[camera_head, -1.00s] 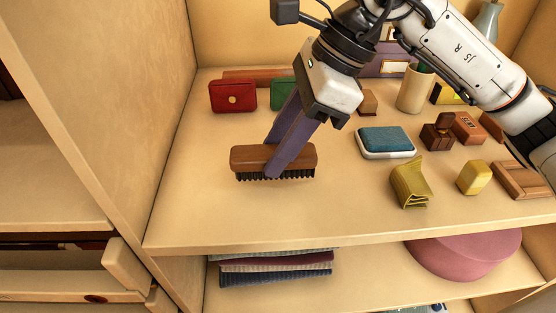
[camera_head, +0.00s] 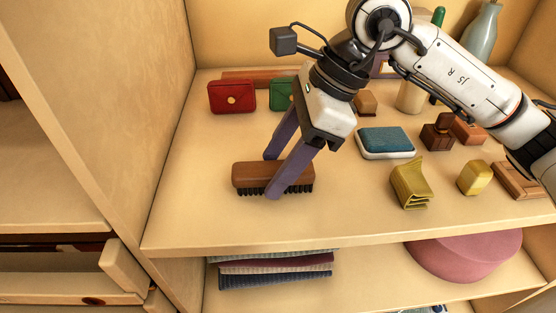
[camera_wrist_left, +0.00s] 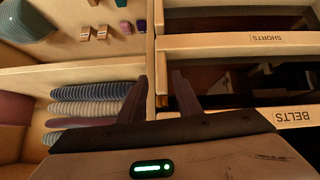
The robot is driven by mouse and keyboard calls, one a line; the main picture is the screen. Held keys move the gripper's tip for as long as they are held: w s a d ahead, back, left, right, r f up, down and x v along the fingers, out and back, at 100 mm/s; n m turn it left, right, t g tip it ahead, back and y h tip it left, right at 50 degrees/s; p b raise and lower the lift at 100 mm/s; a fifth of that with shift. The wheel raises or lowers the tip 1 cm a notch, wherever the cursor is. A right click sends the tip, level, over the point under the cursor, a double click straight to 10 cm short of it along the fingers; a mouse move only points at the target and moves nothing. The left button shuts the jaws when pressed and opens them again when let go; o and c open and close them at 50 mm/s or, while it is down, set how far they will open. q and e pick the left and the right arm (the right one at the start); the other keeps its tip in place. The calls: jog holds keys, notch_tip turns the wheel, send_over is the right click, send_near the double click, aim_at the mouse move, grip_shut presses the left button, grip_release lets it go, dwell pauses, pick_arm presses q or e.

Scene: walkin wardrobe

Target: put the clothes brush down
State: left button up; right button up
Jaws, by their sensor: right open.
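The clothes brush (camera_head: 246,175) has a brown wooden back and dark bristles. It rests bristles down on the shelf (camera_head: 205,215) near the front left in the head view. My right gripper (camera_head: 272,176) is open, with one purple finger behind the brush and one in front. The front finger hides part of the brush. My left gripper (camera_wrist_left: 161,78) shows only in the left wrist view, with its fingers apart and nothing seen between them.
Red (camera_head: 232,96) and green (camera_head: 283,94) purses stand behind the brush. A blue-topped box (camera_head: 386,141) and a yellow folded item (camera_head: 410,184) lie to the right. Folded clothes (camera_head: 275,268) and a pink round item (camera_head: 465,254) are below. Labelled drawers (camera_wrist_left: 235,41) show in the left wrist view.

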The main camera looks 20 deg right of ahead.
jog(key=v, duration=1.2)
jog(key=shift+r+p, duration=0.15)
jog(key=shift+p, duration=0.3)
jog(key=shift+s, duration=0.15)
